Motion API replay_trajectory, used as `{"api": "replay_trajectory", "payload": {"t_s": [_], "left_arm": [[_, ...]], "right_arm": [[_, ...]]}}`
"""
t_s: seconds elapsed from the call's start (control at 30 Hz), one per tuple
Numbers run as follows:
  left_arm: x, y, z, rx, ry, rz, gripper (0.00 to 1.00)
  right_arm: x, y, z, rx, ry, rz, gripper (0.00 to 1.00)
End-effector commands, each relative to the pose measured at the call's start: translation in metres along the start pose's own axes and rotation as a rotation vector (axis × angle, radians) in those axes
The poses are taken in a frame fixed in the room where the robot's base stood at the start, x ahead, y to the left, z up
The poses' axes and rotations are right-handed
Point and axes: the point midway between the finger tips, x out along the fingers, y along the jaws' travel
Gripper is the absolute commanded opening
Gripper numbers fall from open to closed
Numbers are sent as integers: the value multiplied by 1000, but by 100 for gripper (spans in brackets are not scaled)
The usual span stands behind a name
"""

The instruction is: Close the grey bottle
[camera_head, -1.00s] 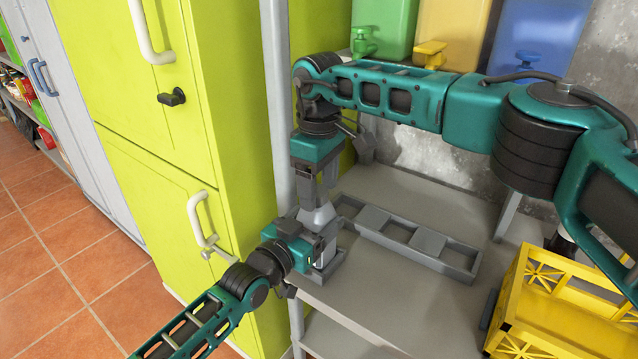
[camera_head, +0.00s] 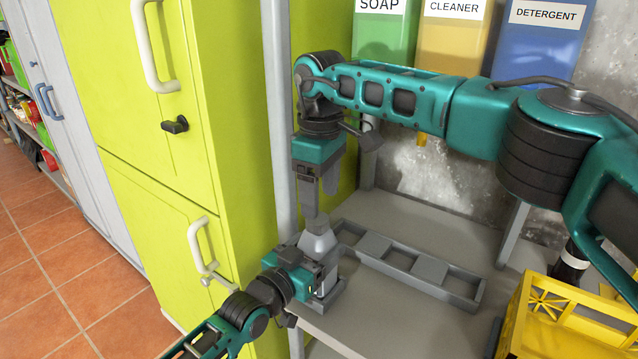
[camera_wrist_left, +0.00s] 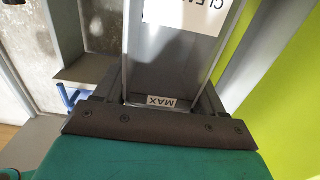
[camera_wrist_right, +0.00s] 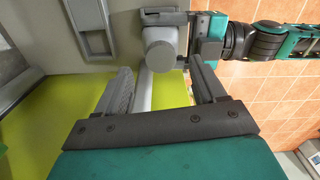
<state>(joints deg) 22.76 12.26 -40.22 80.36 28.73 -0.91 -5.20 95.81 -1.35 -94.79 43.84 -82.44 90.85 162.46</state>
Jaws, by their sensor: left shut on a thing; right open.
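The grey bottle (camera_head: 320,243) stands upright at the left end of the worktop, with a sloping shoulder. My left gripper (camera_head: 318,270) is shut on its body from the left. In the left wrist view the bottle (camera_wrist_left: 165,55) sits between the fingers, with a white label and a MAX mark. My right gripper (camera_head: 318,200) points down just above the bottle and is open.
A grey compartment tray (camera_head: 425,268) lies right of the bottle. A metal post (camera_head: 280,120) and lime-green cabinet (camera_head: 225,110) stand close on the left. A yellow crate (camera_head: 545,320) is at lower right. Green, yellow and blue containers stand behind. The worktop between tray and wall is clear.

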Motion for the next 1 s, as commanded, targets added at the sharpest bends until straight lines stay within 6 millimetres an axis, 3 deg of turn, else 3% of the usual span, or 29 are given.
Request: {"api": "replay_trajectory", "payload": {"t_s": [0.17, 1.0], "left_arm": [[0, 0, 1, 0, -2, 0, 0], [0, 0, 1, 0, -1, 0, 0]], "right_arm": [[-1, 2, 2, -237, -3, -2, 70], [-7, 11, 13, -1766, -13, -40, 70]]}}
